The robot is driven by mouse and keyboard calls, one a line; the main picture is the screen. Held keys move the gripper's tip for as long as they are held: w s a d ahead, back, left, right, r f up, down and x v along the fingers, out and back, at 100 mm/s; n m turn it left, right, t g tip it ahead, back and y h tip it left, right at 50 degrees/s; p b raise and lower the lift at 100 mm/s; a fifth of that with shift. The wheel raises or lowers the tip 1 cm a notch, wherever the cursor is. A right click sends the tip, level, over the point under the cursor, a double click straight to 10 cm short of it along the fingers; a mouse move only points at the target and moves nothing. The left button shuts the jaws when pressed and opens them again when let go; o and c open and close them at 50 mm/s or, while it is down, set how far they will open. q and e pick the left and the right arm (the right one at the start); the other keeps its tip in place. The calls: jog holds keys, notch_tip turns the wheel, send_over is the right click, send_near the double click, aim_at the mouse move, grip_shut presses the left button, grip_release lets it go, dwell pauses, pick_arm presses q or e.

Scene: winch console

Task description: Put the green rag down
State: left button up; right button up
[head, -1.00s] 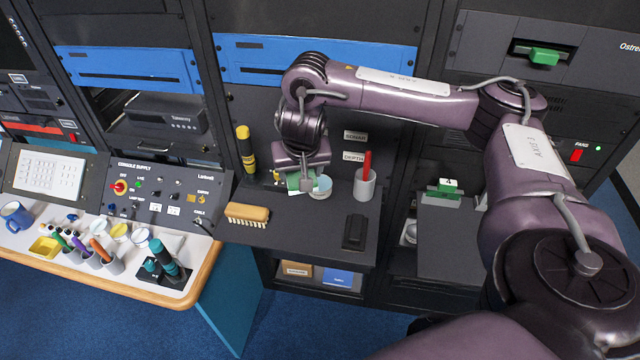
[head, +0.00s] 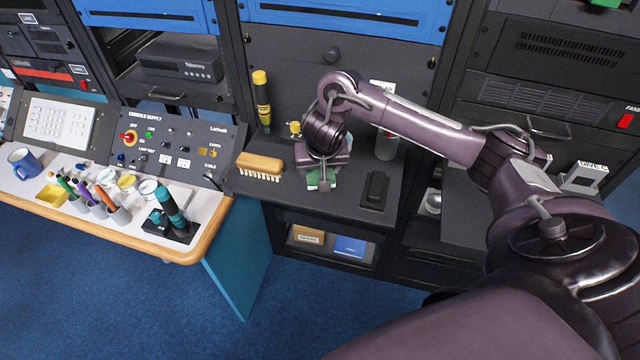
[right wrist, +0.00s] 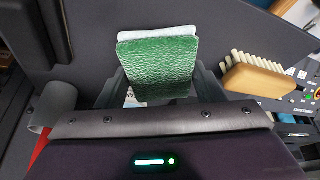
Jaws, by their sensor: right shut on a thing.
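The green rag (right wrist: 158,62) has a rough green face and a pale edge behind it. My right gripper (right wrist: 158,95) is shut on it in the right wrist view, with the rag standing out beyond the fingers. In the head view the right gripper (head: 324,184) points down over the dark shelf (head: 290,205), and only a small patch of the rag (head: 312,179) shows beside it. I cannot tell whether the rag touches the shelf. My left gripper is not in view.
A wooden brush (head: 260,165) lies left of the gripper and a black block (head: 375,189) lies right of it. A yellow-black bottle (head: 262,100) and a grey cup (head: 387,147) stand farther back. Bare shelf shows towards the front edge.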

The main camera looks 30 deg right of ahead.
notch_tip(320, 180, down, 3)
jog(key=shift+s+f+b, duration=0.1)
jog(key=shift+f+b, duration=0.1)
jog(key=shift+b, duration=0.85)
jog(key=shift+f, duration=0.4)
jog(key=shift+r, duration=0.1)
